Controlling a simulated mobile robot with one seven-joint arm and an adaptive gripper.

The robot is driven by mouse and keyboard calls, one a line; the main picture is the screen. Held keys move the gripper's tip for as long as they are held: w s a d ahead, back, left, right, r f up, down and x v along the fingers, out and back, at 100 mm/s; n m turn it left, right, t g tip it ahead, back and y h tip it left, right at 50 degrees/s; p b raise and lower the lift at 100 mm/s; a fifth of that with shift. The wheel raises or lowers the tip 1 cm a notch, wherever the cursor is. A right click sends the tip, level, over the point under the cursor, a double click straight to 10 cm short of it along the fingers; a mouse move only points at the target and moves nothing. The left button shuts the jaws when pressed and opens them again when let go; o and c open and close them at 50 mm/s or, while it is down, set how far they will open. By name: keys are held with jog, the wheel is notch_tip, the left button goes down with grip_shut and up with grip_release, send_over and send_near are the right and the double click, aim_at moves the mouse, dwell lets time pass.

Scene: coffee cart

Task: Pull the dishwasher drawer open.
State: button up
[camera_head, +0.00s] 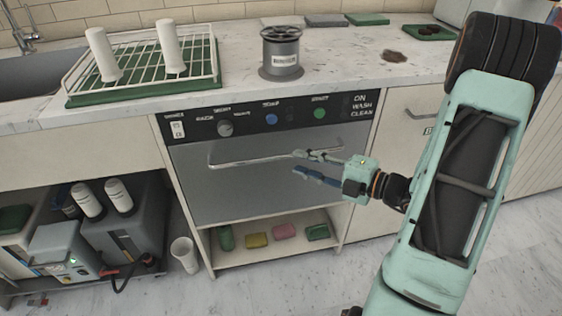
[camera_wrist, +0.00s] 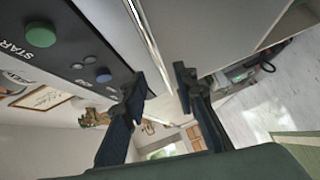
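The dishwasher drawer (camera_head: 245,193) is a grey metal front under a black control panel (camera_head: 270,115); it looks closed. A thin, light bar handle (camera_head: 240,161) runs across its upper part. My gripper (camera_head: 296,162) is at the right end of the handle, one finger higher and one lower. In the wrist view my gripper (camera_wrist: 160,88) is open, with its dark fingers apart. The handle (camera_wrist: 150,42) reaches toward the gap between the fingertips there. I see no finger pressed on the bar. My gripper hides part of the drawer's right side.
An open shelf (camera_head: 270,252) below holds several small colored items. A white cup (camera_head: 185,254) stands on the floor at left. Floor in front looks clear.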

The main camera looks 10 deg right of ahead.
aim_at(282, 157)
jog(key=b+x, duration=0.1)
jog(key=x, duration=0.5)
jog(key=shift+w+a+b, duration=0.25)
jog(key=shift+a+b, duration=0.1)
jog(key=shift+b, duration=0.05)
grip_shut()
